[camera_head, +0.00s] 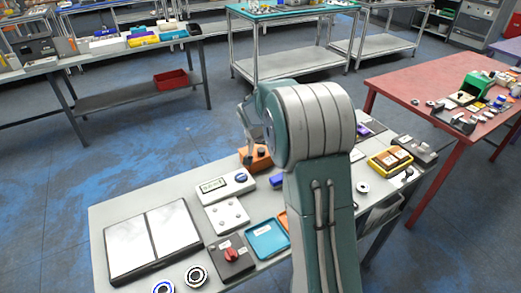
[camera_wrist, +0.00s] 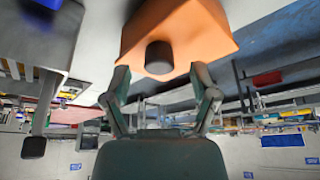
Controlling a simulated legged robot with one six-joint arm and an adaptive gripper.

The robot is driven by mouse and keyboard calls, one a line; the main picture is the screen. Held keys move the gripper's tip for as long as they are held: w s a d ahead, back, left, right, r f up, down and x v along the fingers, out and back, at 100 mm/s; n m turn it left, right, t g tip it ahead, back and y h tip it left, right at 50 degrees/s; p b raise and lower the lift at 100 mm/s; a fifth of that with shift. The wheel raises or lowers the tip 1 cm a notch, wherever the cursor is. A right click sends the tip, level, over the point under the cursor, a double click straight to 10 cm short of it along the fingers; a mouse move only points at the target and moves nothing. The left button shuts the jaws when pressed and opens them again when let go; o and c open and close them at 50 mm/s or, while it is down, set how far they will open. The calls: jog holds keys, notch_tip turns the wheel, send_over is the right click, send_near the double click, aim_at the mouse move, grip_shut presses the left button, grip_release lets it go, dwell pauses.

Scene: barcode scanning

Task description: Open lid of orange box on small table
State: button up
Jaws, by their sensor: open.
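The orange box (camera_head: 262,163) stands on the grey small table (camera_head: 125,213), partly hidden behind my arm in the head view. Its dark round knob shows on the side toward my gripper. In the wrist view, the orange box (camera_wrist: 190,30) fills the top middle, and its dark knob (camera_wrist: 159,58) points toward my gripper. My gripper (camera_wrist: 160,71) is open, with one finger on each side of the knob and a little short of the box. I cannot tell whether the fingers touch anything. In the head view, my gripper (camera_head: 254,133) is just above the box, mostly hidden.
On the small table are a white device with a display (camera_head: 223,187), a black panel with a red knob (camera_head: 231,256), a blue tray (camera_head: 267,240) and a yellow-edged case (camera_head: 391,160). A red table (camera_head: 427,80) stands at the right. Blue-stained floor lies open at the left.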

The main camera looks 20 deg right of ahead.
jog(key=shift+w+d+f, duration=0.15)
jog(key=shift+w+f, duration=0.05)
jog(key=shift+f, duration=0.45)
grip_shut()
